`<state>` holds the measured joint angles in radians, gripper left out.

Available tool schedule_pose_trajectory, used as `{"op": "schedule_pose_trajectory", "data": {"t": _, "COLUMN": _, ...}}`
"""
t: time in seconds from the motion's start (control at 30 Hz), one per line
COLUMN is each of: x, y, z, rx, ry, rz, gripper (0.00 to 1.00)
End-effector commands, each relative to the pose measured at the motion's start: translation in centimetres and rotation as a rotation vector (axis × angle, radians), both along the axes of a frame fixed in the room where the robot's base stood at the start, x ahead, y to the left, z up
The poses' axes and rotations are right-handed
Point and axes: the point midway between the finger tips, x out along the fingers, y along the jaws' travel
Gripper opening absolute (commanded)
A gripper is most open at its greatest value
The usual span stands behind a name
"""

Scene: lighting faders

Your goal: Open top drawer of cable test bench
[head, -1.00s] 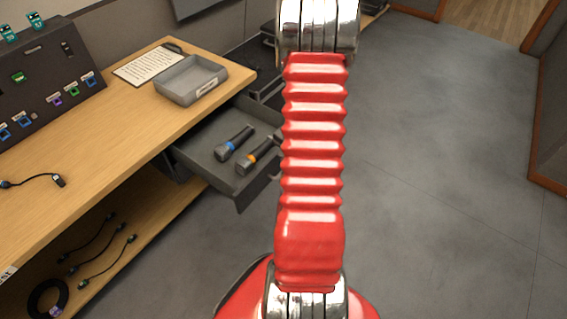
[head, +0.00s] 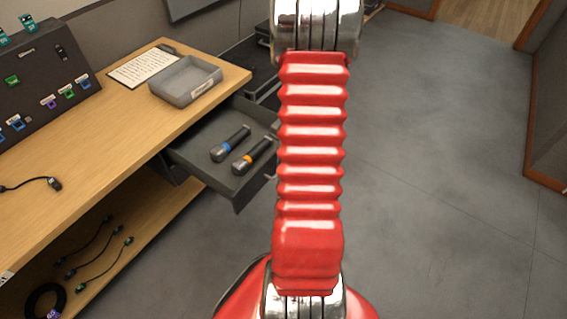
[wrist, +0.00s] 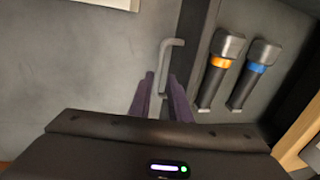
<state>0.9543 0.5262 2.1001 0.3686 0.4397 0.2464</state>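The top drawer (head: 200,151) of the wooden cable test bench (head: 110,150) stands pulled out under the bench top. Two dark microphones lie in it, one with a blue band (head: 230,145) and one with an orange band (head: 252,157). In the wrist view the grey bar handle (wrist: 163,62) stands out from the drawer front. My gripper (wrist: 160,85) has its two dark purple fingers on either side of this handle, close against it. In the head view my red arm hides the gripper, the handle and the drawer's right end.
A grey tray (head: 185,82) and a clipboard (head: 143,67) lie on the bench top. A black panel with coloured connectors (head: 42,85) stands at the left. Several cables lie on the lower shelf (head: 130,225). The grey floor (head: 430,170) right of my arm is clear.

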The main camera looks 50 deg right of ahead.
Motion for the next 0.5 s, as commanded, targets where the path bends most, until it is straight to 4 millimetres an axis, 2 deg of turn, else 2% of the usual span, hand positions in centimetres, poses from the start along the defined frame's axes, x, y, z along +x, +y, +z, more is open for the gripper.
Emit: {"op": "schedule_pose_trajectory", "data": {"t": 0.5, "x": -1.3, "y": -0.2, "z": 7.3, "rx": -0.003, "ry": -0.001, "rz": -0.002, "gripper": 0.17}}
